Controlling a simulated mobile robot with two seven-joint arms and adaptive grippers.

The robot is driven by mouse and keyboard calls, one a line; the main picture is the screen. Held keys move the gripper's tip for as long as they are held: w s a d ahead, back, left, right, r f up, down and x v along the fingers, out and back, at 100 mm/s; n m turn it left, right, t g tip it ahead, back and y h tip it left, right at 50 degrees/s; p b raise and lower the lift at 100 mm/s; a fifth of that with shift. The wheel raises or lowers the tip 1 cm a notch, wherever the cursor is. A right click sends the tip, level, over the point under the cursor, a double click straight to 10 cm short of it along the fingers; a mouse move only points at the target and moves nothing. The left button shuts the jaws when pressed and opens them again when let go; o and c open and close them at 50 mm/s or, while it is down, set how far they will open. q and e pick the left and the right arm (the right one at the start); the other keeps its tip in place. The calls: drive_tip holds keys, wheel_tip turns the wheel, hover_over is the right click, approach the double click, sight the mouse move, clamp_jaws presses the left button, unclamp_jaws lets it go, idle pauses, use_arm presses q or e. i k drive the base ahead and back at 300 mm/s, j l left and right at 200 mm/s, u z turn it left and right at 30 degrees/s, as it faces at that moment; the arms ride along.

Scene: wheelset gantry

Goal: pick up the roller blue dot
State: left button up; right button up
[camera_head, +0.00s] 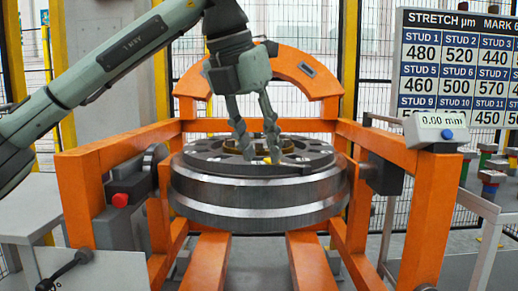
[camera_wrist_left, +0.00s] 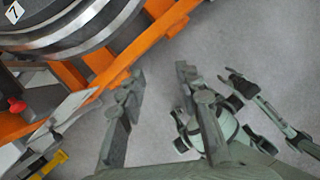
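My left gripper (camera_head: 257,155) hangs fingers down in front of the wheel in the head view, its two fingers apart with nothing visible between them. The wrist view also shows these fingers (camera_wrist_left: 160,88) apart and empty, over grey floor. I cannot make out a roller with a blue dot in either view. Small pieces with coloured tops (camera_head: 491,178) stand at the right of the head view; they are too small to tell which has a blue dot. Pale green and black linkage (camera_wrist_left: 235,115) at the right of the wrist view may be my right gripper; its state is unclear.
A large steel wheel (camera_head: 258,219) lies flat within an orange gantry frame (camera_head: 427,215). A small readout (camera_head: 436,131) showing 0.00 mm sits on the right post. A red button (camera_head: 120,200) is on the left side. A stud chart (camera_head: 459,66) stands behind at the right.

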sight(258, 146)
drive_tip(key=i, duration=1.2)
